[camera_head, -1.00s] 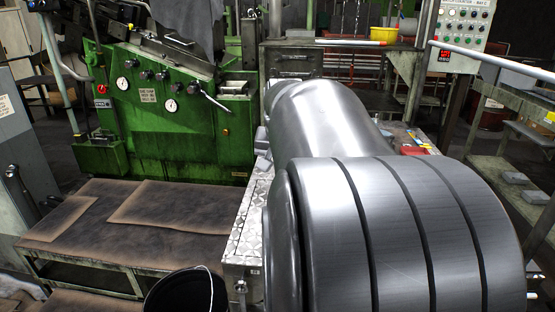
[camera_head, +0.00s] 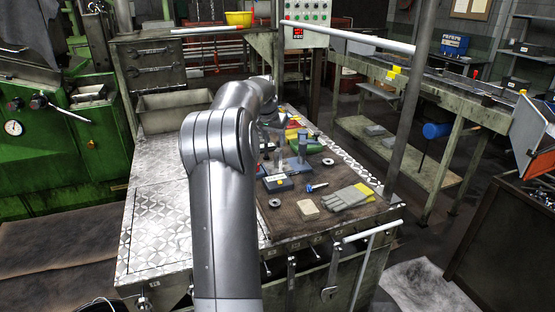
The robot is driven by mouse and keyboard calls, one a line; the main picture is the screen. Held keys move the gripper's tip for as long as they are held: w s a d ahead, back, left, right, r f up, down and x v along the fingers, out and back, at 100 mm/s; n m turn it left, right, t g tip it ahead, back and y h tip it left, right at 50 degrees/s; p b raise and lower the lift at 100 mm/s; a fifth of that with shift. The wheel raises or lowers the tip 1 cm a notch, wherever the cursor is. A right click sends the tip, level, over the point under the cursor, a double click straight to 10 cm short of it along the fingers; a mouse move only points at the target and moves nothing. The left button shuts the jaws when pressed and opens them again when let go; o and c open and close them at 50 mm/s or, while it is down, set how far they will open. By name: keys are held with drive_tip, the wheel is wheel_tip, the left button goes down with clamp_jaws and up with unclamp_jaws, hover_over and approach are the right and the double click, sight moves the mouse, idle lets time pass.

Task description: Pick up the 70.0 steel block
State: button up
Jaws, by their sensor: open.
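My arm reaches forward over the metal-topped workbench (camera_head: 165,215), and its wrist bends down over the far part of the bench. My gripper (camera_head: 275,143) is small and partly hidden there, among the tools on the bench; it looks open, with nothing seen in it. I cannot tell which thing is the 70.0 steel block, as no marking is readable. A pale beige block (camera_head: 307,205) lies on the brown mat near the front edge, apart from my gripper. Two grey blocks (camera_head: 375,130) (camera_head: 391,141) lie on a low shelf right of the bench.
Grey gloves (camera_head: 347,197), a dark box (camera_head: 278,183), a blue-handled tool (camera_head: 317,187) and metal rings (camera_head: 274,203) lie on the bench. A green machine (camera_head: 50,140) stands left. An upright post (camera_head: 408,110) rises at the bench's right corner. The bench's near left top is bare.

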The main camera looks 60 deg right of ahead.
sight(277, 151)
drive_tip(key=x, duration=1)
drive_tip(key=shift+w+d+f, duration=0.1)
drive_tip(key=shift+w, duration=0.1)
drive_tip(key=shift+c, duration=0.5)
clamp_jaws()
